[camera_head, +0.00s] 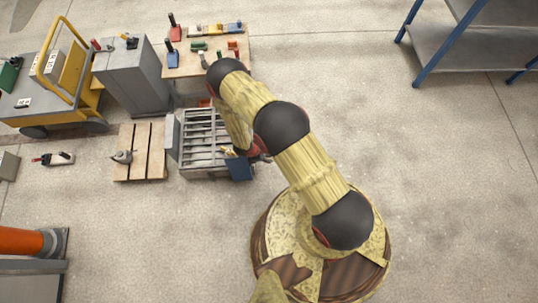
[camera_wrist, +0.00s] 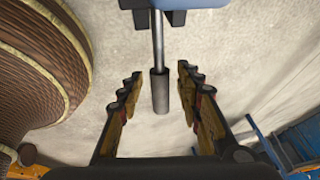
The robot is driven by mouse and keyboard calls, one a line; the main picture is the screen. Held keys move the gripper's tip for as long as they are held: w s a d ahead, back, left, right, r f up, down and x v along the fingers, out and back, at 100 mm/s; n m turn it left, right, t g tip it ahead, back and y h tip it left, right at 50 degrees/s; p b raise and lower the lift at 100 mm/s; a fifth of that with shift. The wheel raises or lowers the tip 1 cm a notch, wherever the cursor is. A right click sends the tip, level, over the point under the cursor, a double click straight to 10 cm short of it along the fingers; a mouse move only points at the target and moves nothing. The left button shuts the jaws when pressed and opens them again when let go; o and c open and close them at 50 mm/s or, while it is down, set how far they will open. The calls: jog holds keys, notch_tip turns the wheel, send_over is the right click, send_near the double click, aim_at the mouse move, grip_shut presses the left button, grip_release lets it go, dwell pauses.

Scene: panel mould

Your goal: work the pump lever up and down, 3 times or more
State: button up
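The pump lever (camera_wrist: 160,92) is a thin metal rod with a dark grey cylindrical grip at its end. In the wrist view it hangs down from a blue body (camera_wrist: 180,4) at the top edge. My gripper (camera_wrist: 159,72) is open, with one finger on each side of the lever. Gaps show between the fingers and the grip, and no contact is visible. In the head view my gripper (camera_head: 254,151) is beside a small blue box (camera_head: 240,169) at the right end of a grey slatted frame (camera_head: 204,140). The lever cannot be made out there.
A table (camera_head: 183,71) with coloured tools stands behind the frame. A grey cabinet (camera_head: 133,78), a yellow cart (camera_head: 60,80) and a wooden pallet (camera_head: 153,167) are to the left. A blue-legged shelf (camera_head: 465,45) stands at the back right. The right floor is clear.

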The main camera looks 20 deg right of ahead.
jog(key=v, duration=1.1)
jog(key=shift+r, duration=0.15)
jog(key=shift+c, duration=0.5)
